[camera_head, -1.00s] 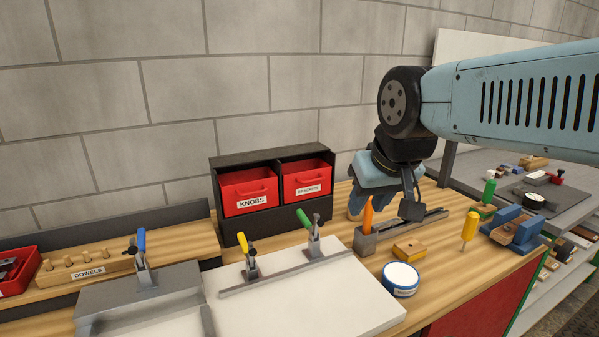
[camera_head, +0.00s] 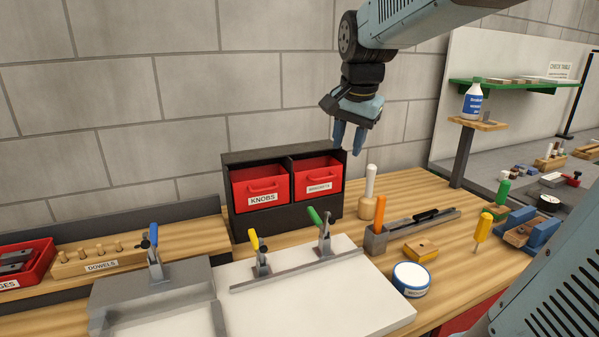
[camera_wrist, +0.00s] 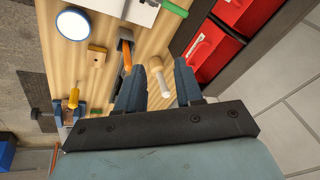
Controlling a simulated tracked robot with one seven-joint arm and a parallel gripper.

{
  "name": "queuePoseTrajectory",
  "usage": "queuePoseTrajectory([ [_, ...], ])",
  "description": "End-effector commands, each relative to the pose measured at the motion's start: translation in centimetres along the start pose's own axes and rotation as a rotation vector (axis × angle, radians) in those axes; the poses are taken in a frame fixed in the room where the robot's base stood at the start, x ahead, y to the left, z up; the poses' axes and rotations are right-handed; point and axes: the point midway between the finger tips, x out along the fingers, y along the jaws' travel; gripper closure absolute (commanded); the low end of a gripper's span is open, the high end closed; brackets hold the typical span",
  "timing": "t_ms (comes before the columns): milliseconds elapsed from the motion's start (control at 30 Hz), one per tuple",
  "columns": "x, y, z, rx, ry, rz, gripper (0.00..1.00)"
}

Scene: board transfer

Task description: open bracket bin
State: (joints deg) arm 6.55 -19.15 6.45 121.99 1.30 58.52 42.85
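The bracket bin (camera_head: 318,178) is a red drawer with a white label and a red handle, in the right half of a black cabinet (camera_head: 285,217). It looks shut in its slot, beside the red KNOBS bin (camera_head: 260,186). In the wrist view the bracket bin (camera_wrist: 206,48) is at the upper right. My gripper (camera_head: 347,148) hangs above and to the right of the cabinet, fingers pointing down. In the wrist view my gripper (camera_wrist: 158,85) has its two fingers apart, with nothing between the tips that it grips. It touches neither bin.
A wooden-based white-handled tool (camera_head: 368,195) stands just right of the cabinet, below my gripper. Toggle clamps (camera_head: 326,236) stand on the white board in front.

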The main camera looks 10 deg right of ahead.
Motion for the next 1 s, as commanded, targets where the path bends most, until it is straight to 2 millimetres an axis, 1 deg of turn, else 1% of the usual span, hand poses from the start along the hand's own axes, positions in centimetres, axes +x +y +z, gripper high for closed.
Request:
queuePoseTrajectory([
  [33, 0.5, -1.1, -1.1, 0.059, -0.014, 0.009, 0.64],
  [200, 2.0, -4.3, -4.4, 0.274, -0.054, 0.038, 0.64],
  [400, 3.9, -7.2, -7.5, 0.488, -0.092, 0.068, 0.64],
  [500, 4.6, -8.0, -8.5, 0.56, -0.105, 0.08, 0.64],
  [633, 5.1, -8.6, -9.2, 0.609, -0.114, 0.088, 0.64],
  [767, 5.8, -8.8, -9.2, 0.624, -0.116, 0.091, 0.64],
  [867, 6.9, -8.7, -9.1, 0.623, -0.116, 0.091, 0.64],
  [1000, 9.2, -8.5, -8.8, 0.623, -0.117, 0.093, 0.64],
])
